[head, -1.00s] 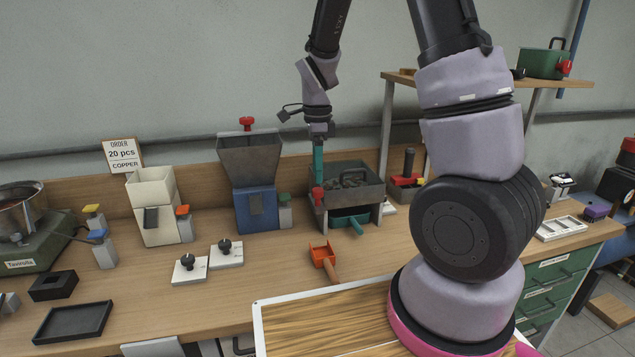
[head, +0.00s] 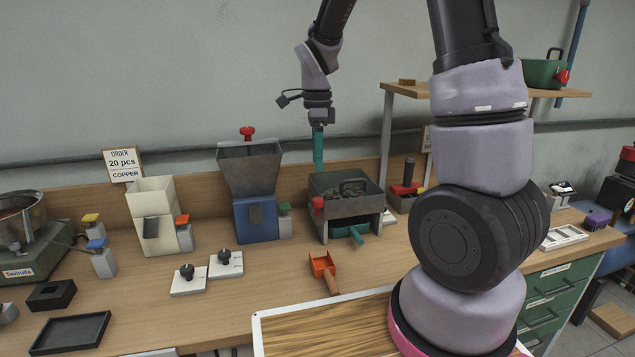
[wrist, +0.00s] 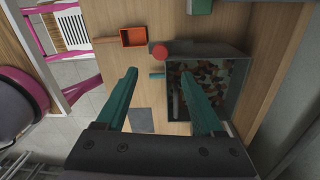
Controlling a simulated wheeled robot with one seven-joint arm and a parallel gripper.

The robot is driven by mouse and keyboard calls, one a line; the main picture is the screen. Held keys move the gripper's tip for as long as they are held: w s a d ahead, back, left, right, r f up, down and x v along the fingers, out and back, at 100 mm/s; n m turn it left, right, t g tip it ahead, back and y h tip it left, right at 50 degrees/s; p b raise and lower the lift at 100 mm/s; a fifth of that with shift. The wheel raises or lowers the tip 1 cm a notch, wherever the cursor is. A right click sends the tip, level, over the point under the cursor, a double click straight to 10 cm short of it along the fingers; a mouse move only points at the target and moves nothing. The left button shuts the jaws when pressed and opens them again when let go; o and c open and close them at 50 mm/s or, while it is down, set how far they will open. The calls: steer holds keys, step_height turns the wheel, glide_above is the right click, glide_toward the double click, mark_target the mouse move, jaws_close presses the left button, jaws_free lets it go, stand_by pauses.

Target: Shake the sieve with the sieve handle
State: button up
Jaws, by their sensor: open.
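The sieve (head: 352,207) is a grey open box on legs at the back of the bench, filled with small pieces that look brown and grey in the wrist view (wrist: 238,96). A dark handle (head: 354,187) stands over the pieces. A red knob (head: 318,203) is on its left side and also shows in the wrist view (wrist: 158,52). My gripper (head: 318,170) points down with its teal fingers open and empty, above the sieve's back left side. In the wrist view my gripper (wrist: 160,84) has its right finger overlapping the sieve and hiding part of it.
A teal tray (head: 350,231) sits under the sieve. An orange scoop (head: 322,265) lies in front. A blue hopper (head: 256,218) stands left, and a block with a black upright grip (head: 409,172) right. A shelf (head: 440,92) is behind on the right.

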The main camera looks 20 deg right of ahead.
mark_target(317, 199)
steer(key=shift+d+r, duration=0.1)
stand_by(0.3)
steer(key=f, duration=1)
steer(key=shift+s+f, duration=0.2)
steer(key=shift+f, duration=0.2)
jaws_close()
steer(key=shift+w, duration=0.1)
stand_by(1.0)
